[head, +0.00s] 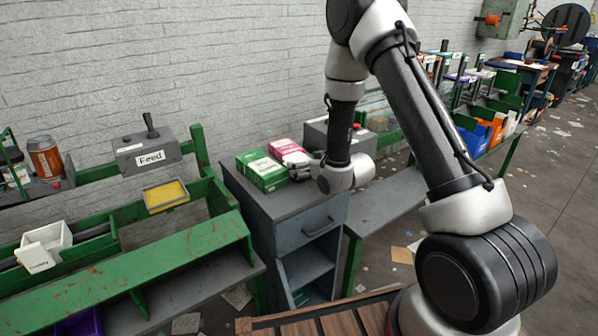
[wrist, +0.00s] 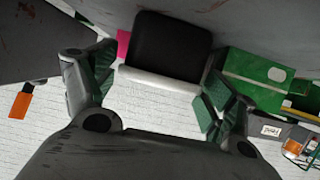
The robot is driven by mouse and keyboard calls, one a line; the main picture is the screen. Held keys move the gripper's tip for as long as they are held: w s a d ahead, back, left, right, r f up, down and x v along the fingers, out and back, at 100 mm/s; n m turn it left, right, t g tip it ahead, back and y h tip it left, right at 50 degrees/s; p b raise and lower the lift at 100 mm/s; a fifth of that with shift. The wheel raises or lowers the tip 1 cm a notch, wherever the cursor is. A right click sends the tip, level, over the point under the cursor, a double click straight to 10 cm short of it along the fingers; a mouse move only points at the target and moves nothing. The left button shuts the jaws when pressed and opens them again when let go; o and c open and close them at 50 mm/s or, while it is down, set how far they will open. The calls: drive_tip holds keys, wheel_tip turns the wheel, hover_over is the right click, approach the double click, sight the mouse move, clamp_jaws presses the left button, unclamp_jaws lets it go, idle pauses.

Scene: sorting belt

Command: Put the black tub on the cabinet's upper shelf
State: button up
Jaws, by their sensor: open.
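The black tub (wrist: 168,45) shows in the wrist view as a dark block with a pale band along its lower edge. It lies between or just beyond the two open fingers of my gripper (wrist: 158,88); I cannot tell whether either finger touches it. In the head view my gripper (head: 300,165) is low over the cabinet top, beside the cartons, and I cannot make out the tub there. The grey cabinet (head: 262,208) has a drawer (head: 312,228) with a handle, and an open upper shelf (head: 306,265) below the drawer. A lower compartment lies beneath it.
A green carton (head: 262,172) and a pink carton (head: 287,150) stand on the cabinet top; the green carton (wrist: 255,75) is close to one finger. The Feed box (head: 148,152), yellow tray (head: 166,195) and white tub (head: 45,243) are on the left. My arm crosses the right.

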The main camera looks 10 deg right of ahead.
drive_tip(key=c, duration=0.6)
drive_tip(key=shift+c, duration=0.2)
drive_tip(key=shift+r, duration=0.15)
